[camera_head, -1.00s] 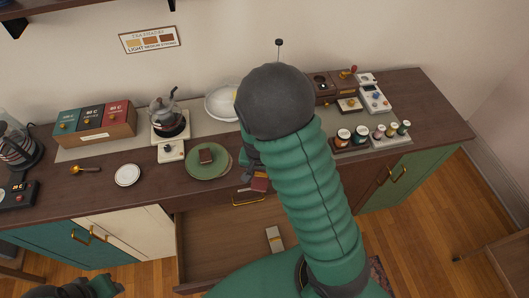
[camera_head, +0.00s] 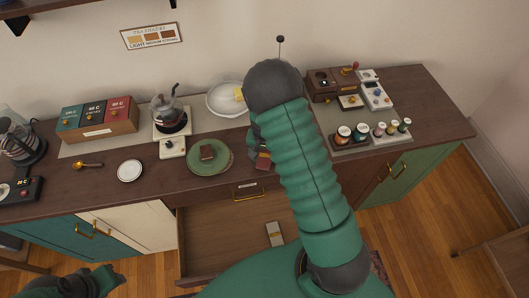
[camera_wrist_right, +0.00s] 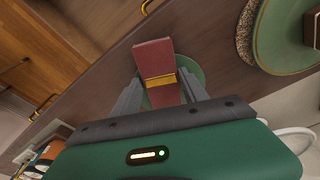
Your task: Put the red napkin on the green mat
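The red napkin (camera_wrist_right: 157,62), folded with a gold band, sits between the fingers of my right gripper (camera_wrist_right: 160,76) in the right wrist view. The fingertips are against its sides. In the head view the napkin (camera_head: 263,161) shows beside my right arm, above the counter's front edge. The green mat (camera_wrist_right: 194,73) is round and lies behind the napkin in the wrist view, mostly covered by it. My arm hides it in the head view. I cannot tell whether the napkin touches the mat. My left gripper (camera_head: 98,284) is at the bottom left, its fingers unclear.
A green plate (camera_head: 225,167) with a brown block stands left of the napkin. An open drawer (camera_head: 205,235) with a small pale item (camera_head: 274,234) is below the counter. A white saucer (camera_head: 130,171), a glass pot (camera_head: 170,116) and several jars (camera_head: 361,133) stand along the counter.

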